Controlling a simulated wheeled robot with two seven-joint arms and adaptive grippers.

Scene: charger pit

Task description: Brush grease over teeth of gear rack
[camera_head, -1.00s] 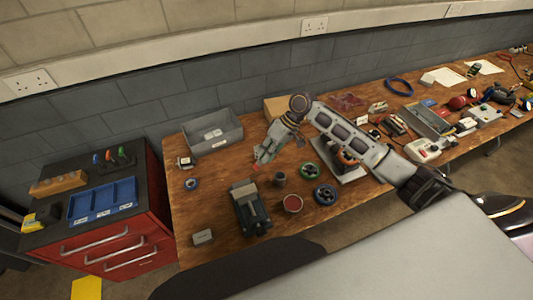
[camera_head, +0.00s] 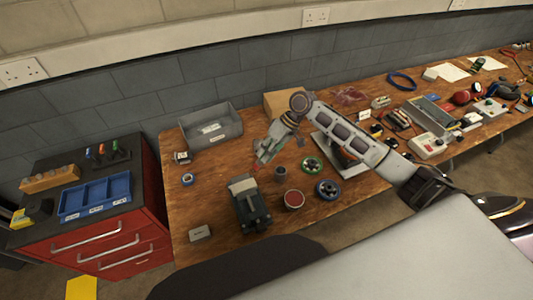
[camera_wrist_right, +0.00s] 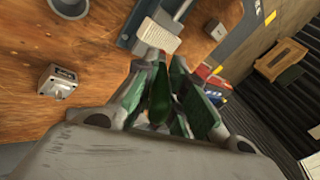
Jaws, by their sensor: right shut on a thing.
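My right gripper (camera_head: 261,162) hangs over the wooden bench, behind the vise, and also shows in the right wrist view (camera_wrist_right: 163,75). It is shut on a thin item, probably the brush; a small red spot shows at its fingertips, but the item is mostly hidden between the green-padded fingers. A dark grey vise (camera_head: 252,215) stands on the bench with a pale block in its jaws, also seen in the wrist view (camera_wrist_right: 157,36). I cannot make out rack teeth. An open tin with a red inside (camera_head: 293,200) stands right of the vise. My left gripper is out of view.
A small grey cup (camera_head: 280,174) stands close right of the gripper. Green (camera_head: 312,164) and blue (camera_head: 328,189) ringed wheels lie further right. A grey bin (camera_head: 212,128) stands behind. A small grey box (camera_head: 200,233) is at front left. The bench's left part is mostly clear.

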